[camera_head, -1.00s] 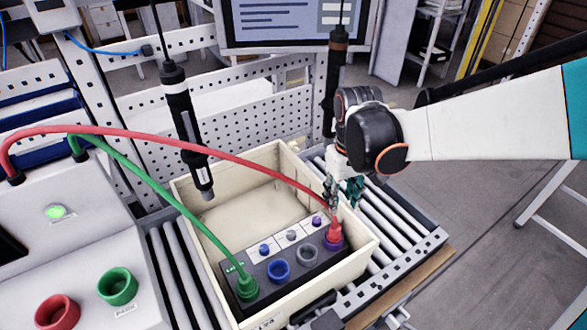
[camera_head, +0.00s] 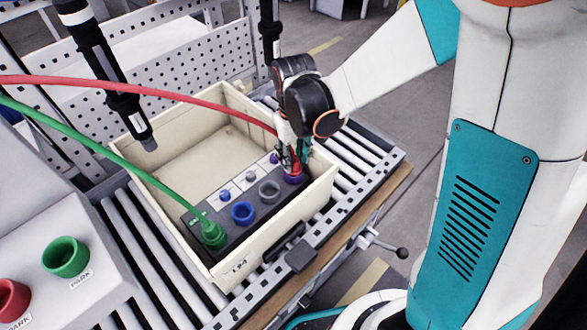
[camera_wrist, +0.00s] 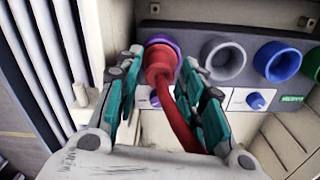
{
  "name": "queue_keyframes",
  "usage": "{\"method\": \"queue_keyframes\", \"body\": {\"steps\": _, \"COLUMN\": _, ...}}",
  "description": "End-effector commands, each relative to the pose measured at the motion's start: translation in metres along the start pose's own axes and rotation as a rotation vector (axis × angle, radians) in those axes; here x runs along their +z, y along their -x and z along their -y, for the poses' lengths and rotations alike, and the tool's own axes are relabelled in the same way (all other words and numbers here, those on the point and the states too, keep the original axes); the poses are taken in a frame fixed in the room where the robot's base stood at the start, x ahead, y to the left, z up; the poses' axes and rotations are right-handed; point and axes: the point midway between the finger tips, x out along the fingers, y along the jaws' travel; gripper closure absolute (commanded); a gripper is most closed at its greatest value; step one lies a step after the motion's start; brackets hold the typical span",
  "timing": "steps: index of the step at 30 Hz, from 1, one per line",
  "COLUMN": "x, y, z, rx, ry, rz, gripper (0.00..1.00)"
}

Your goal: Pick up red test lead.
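The red test lead (camera_head: 150,88) arcs in from the left. Its plug end sits in the purple socket (camera_head: 294,178) of the dark panel in the box; the wrist view shows the red plug (camera_wrist: 160,62) at the purple ring (camera_wrist: 163,42). My gripper (camera_head: 292,158) is down at that plug and partly hides it in the head view. In the wrist view my gripper's (camera_wrist: 160,85) teal fingers are open, one on each side of the red lead. A gap shows at the left finger; the right finger is very near the lead, contact unclear.
A green lead (camera_head: 110,150) is plugged into the panel's near end (camera_head: 213,235). The cream box (camera_head: 245,265) stands on a roller conveyor (camera_head: 365,150); its wall is close to my gripper. A hanging screwdriver (camera_head: 125,100) is left of it. Red and green PARK sockets (camera_head: 66,257) are at lower left.

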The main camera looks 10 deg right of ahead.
Motion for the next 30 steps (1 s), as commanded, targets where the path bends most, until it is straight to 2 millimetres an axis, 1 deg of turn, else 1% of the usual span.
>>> {"method": "queue_keyframes", "body": {"steps": 1, "x": -0.001, "y": -0.012, "z": 0.0, "rx": 0.0, "ry": 0.0, "rz": 0.0, "gripper": 0.64}}
{"method": "queue_keyframes", "body": {"steps": 4, "x": 0.0, "y": -0.022, "z": 0.0, "rx": 0.0, "ry": 0.0, "rz": 0.0, "gripper": 0.64}}
{"method": "queue_keyframes", "body": {"steps": 11, "x": 0.0, "y": -0.023, "z": 0.0, "rx": 0.0, "ry": 0.0, "rz": 0.0, "gripper": 0.64}}
{"method": "queue_keyframes", "body": {"steps": 12, "x": 0.0, "y": -0.023, "z": 0.0, "rx": 0.0, "ry": 0.0, "rz": 0.0, "gripper": 0.68}}
{"method": "queue_keyframes", "body": {"steps": 14, "x": 0.0, "y": -0.023, "z": 0.0, "rx": 0.0, "ry": 0.0, "rz": 0.0, "gripper": 0.82}}
{"method": "queue_keyframes", "body": {"steps": 15, "x": 0.0, "y": -0.023, "z": 0.0, "rx": 0.0, "ry": 0.0, "rz": 0.0, "gripper": 0.91}}
{"method": "queue_keyframes", "body": {"steps": 16, "x": 0.0, "y": -0.023, "z": 0.0, "rx": 0.0, "ry": 0.0, "rz": 0.0, "gripper": 0.98}}
{"method": "queue_keyframes", "body": {"steps": 17, "x": 0.0, "y": -0.023, "z": 0.0, "rx": 0.0, "ry": 0.0, "rz": 0.0, "gripper": 1.0}}
{"method": "queue_keyframes", "body": {"steps": 26, "x": 0.0, "y": -0.022, "z": 0.0, "rx": 0.0, "ry": 0.0, "rz": 0.0, "gripper": 1.0}}
{"method": "queue_keyframes", "body": {"steps": 30, "x": 0.0, "y": -0.016, "z": 0.0, "rx": 0.0, "ry": 0.0, "rz": 0.0, "gripper": 1.0}}
